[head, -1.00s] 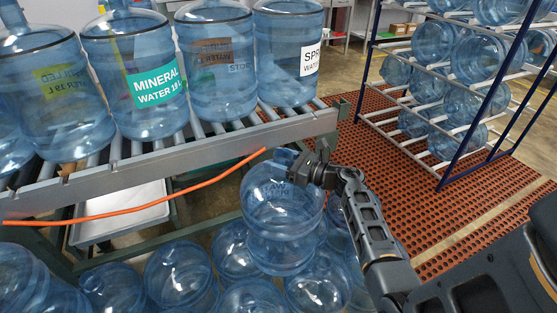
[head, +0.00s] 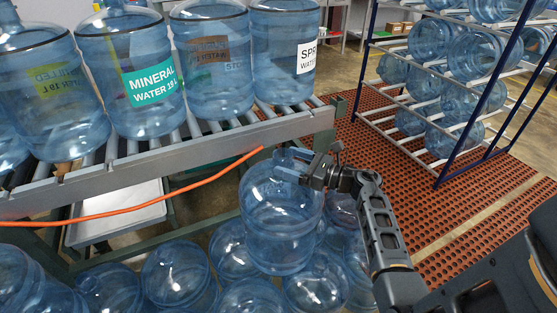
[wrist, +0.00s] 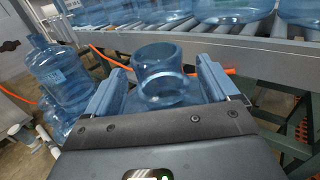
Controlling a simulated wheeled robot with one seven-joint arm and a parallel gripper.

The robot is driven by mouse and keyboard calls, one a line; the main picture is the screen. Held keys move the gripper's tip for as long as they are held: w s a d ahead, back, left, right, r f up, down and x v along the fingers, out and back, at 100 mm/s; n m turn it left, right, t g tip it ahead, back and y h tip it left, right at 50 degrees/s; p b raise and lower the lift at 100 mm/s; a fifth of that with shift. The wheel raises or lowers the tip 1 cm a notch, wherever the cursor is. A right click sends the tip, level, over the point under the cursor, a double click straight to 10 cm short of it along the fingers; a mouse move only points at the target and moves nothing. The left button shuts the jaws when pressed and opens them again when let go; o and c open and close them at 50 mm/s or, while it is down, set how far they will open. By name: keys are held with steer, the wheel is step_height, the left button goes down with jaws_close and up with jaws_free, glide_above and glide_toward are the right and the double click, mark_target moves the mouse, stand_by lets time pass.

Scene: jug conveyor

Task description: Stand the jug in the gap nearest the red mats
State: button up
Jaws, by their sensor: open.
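A clear blue jug (head: 280,222) stands upright below the conveyor's near edge, among other jugs; what is under its base is hidden. My gripper (head: 303,170) is at its neck. In the wrist view the jug's round neck (wrist: 162,88) sits between the two parted fingers of my gripper (wrist: 160,70). Whether either finger touches it I cannot tell. The roller conveyor (head: 180,162) holds a row of upright jugs, including one labelled mineral water (head: 145,90) and a rightmost one with a white label (head: 282,60). Red-brown mats (head: 400,170) lie beyond the conveyor's right end.
Bare rollers (head: 300,108) show at the conveyor's right end. An orange hose (head: 130,208) crosses the conveyor's side. Several jugs (head: 180,280) crowd the floor below. A blue rack (head: 470,120) of lying jugs stands on the mats.

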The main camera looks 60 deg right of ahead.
steer(key=s+b, duration=0.1)
steer(key=s, duration=0.6)
steer(key=s+a+r+m+t+h, duration=0.1)
steer(key=a+r+m+t, duration=0.15)
steer(key=a+m, duration=0.65)
steer(key=a+r+m+t, duration=0.1)
steer(key=a+r+m, duration=0.25)
steer(key=a, duration=0.85)
steer(key=s+a+r+m+g, duration=0.2)
steer(key=s+a+m, duration=0.4)
steer(key=m, duration=0.6)
steer(key=s+a+r+m+g, duration=0.1)
steer(key=s+a+m+g, duration=0.3)
steer(key=s+a+m, duration=0.3)
steer(key=shift+s+r+m+g+y, duration=0.3)
steer(key=shift+s+r+m+g, duration=0.1)
steer(key=shift+s+m, duration=1.85)
steer(key=shift+w+a, duration=0.1)
steer(key=shift+w, duration=0.05)
